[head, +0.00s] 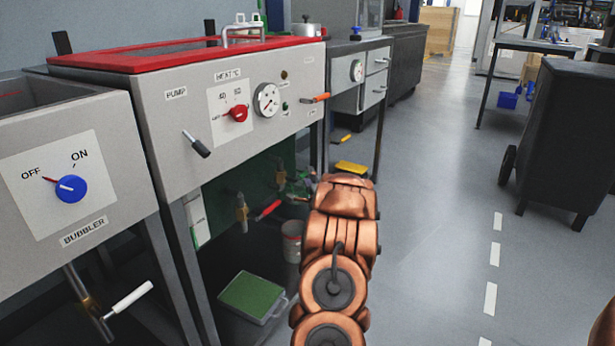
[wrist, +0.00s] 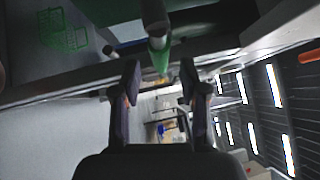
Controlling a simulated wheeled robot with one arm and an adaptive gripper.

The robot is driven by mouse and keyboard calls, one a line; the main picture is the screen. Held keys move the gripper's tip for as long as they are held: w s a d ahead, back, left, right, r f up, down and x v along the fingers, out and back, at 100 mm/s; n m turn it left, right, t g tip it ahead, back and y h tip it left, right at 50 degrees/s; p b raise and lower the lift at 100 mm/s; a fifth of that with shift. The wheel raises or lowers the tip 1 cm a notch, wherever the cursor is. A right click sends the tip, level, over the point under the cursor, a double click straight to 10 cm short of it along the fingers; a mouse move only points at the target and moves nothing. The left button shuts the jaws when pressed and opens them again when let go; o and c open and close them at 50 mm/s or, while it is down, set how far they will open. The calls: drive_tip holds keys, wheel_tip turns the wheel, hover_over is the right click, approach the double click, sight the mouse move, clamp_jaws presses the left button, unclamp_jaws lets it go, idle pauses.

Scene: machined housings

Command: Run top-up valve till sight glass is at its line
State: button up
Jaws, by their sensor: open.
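In the wrist view my gripper (wrist: 160,78) is open, its two dark fingers apart. A grey rod with a green end (wrist: 159,52) stands just beyond the gap between the fingertips; I cannot tell whether it touches them. In the head view my copper arm hides the gripper. No label marks a top-up valve. Under the red-topped tank (head: 150,100) is a red-handled valve (head: 268,210) on brass and grey pipe. A pale strip with a green lower part (head: 198,220) hangs by the tank's leg; I cannot tell if it is the sight glass. No level line is readable.
The bubbler unit (head: 70,235) at left has a blue knob (head: 71,188) and a white-handled valve (head: 130,297) below. A black lever (head: 197,145) and orange lever (head: 315,98) stick out of the tank front. A green-topped tray (head: 252,295) lies underneath.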

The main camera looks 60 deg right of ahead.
drive_tip(key=shift+b+x, duration=0.65)
drive_tip(key=shift+x, duration=1.2)
drive_tip(key=shift+c, duration=0.4)
clamp_jaws()
